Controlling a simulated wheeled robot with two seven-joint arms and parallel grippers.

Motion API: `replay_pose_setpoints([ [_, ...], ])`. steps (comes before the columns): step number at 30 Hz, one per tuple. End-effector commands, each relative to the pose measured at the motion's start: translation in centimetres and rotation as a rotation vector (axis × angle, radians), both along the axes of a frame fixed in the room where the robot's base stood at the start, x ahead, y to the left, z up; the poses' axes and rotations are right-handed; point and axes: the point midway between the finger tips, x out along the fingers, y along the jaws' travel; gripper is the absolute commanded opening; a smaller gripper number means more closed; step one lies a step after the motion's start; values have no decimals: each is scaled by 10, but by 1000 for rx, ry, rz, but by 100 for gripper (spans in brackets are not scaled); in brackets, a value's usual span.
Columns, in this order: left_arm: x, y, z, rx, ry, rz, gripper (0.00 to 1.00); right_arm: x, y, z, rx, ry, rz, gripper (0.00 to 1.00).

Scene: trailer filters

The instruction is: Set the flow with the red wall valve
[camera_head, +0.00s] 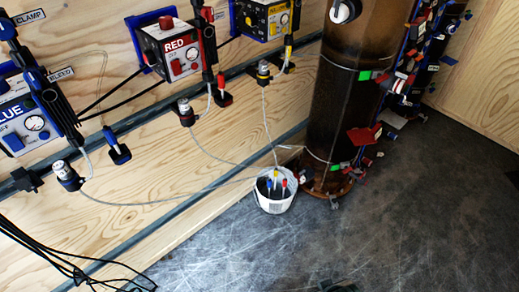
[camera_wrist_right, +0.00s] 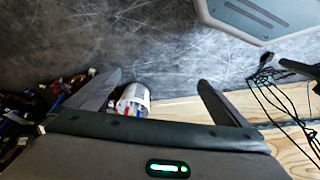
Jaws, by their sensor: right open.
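On the wooden wall in the head view is a red box (camera_head: 169,46) labelled RED, with small dials on its front. Beside it hangs a dark vertical piece with a red-tipped part (camera_head: 222,92) below. A dark knob-like fitting with a pale top (camera_head: 185,112) sits lower on the wall rail, with a thin clear tube leading off. I cannot tell which of these parts is the valve's handle. My right gripper (camera_wrist_right: 160,80) is open and empty in the right wrist view, its fingers wide apart, away from the red box. My left gripper is not in view.
A blue-framed box (camera_head: 22,122) and a yellow box (camera_head: 268,17) flank the red one. A white bucket (camera_head: 275,200) takes the tubes and also shows in the wrist view (camera_wrist_right: 133,98). A tall brown cylinder (camera_head: 340,100) stands right. Black cables lie lower left; the floor (camera_head: 420,230) is mostly clear.

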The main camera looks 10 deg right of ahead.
Motion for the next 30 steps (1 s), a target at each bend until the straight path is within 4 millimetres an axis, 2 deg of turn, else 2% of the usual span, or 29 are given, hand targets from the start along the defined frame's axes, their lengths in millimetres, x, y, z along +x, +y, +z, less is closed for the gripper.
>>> replay_pose_setpoints([
  [3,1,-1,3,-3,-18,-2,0,5,5,-44,8,-14,5,100],
  [9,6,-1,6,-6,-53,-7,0,3,12,-112,25,-48,12,100],
  [15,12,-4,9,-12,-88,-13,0,-10,17,-166,39,-83,20,100],
  [21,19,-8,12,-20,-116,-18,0,-22,18,-193,47,-105,24,100],
  [30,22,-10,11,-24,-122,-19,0,-25,18,-199,49,-113,26,100],
])
